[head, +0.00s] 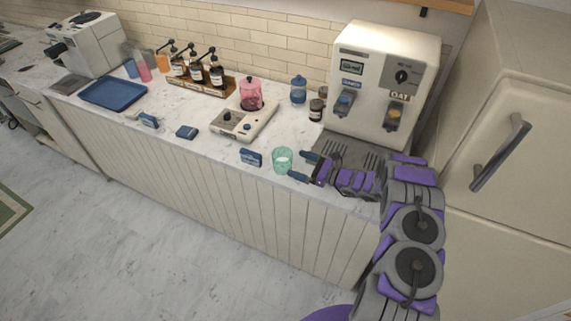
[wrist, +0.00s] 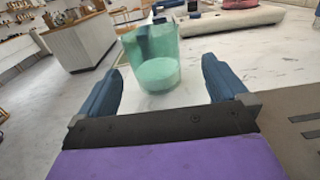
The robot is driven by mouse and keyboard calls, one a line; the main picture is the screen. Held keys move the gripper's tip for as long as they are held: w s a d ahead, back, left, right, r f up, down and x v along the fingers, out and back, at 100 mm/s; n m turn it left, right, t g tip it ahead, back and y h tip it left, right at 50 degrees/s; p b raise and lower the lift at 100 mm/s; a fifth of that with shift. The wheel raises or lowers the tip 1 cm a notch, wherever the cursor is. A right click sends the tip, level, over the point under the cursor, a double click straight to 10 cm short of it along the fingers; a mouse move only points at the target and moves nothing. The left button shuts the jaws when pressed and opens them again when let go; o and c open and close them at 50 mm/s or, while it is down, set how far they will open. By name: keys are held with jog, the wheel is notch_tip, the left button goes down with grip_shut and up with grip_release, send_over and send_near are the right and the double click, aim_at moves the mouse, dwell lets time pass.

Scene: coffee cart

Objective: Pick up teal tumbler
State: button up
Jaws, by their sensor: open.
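The teal tumbler (head: 282,160) is a translucent green cup standing upright on the white marble counter, near its front edge. In the wrist view the tumbler (wrist: 153,62) stands straight ahead, just beyond the fingertips and centred between them. My gripper (head: 297,164) is open and empty, low over the counter on the right side of the tumbler. In the wrist view its two blue fingers (wrist: 160,73) are spread wider than the cup. I cannot tell from these views whether the fingertips overlap the cup's near side.
A dispenser machine (head: 384,88) with a dark drip tray stands behind my gripper. Behind are a pink pitcher on a scale (head: 231,122) and a blue-lidded jar (head: 298,92). A blue tray (head: 112,93) lies far left.

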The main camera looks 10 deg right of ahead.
aim_at(284, 160)
jog(key=shift+w+a, duration=0.25)
jog(key=shift+a, duration=0.05)
jog(key=x, duration=0.2)
jog(key=s+x, duration=0.1)
jog(key=x, duration=0.1)
jog(key=a+x, duration=0.1)
jog(key=x, duration=0.2)
jog(key=shift+s+d+f, duration=0.1)
jog(key=shift+s, duration=0.1)
jog(key=shift+w, duration=0.15)
jog(key=shift+d, duration=0.85)
jog(key=shift+c, duration=0.8)
jog(key=shift+a, duration=0.8)
jog(key=c, duration=0.6)
jog(key=shift+d, duration=0.15)
jog(key=c, duration=0.3)
jog(key=shift+d, duration=0.5)
jog(key=shift+c, duration=0.2)
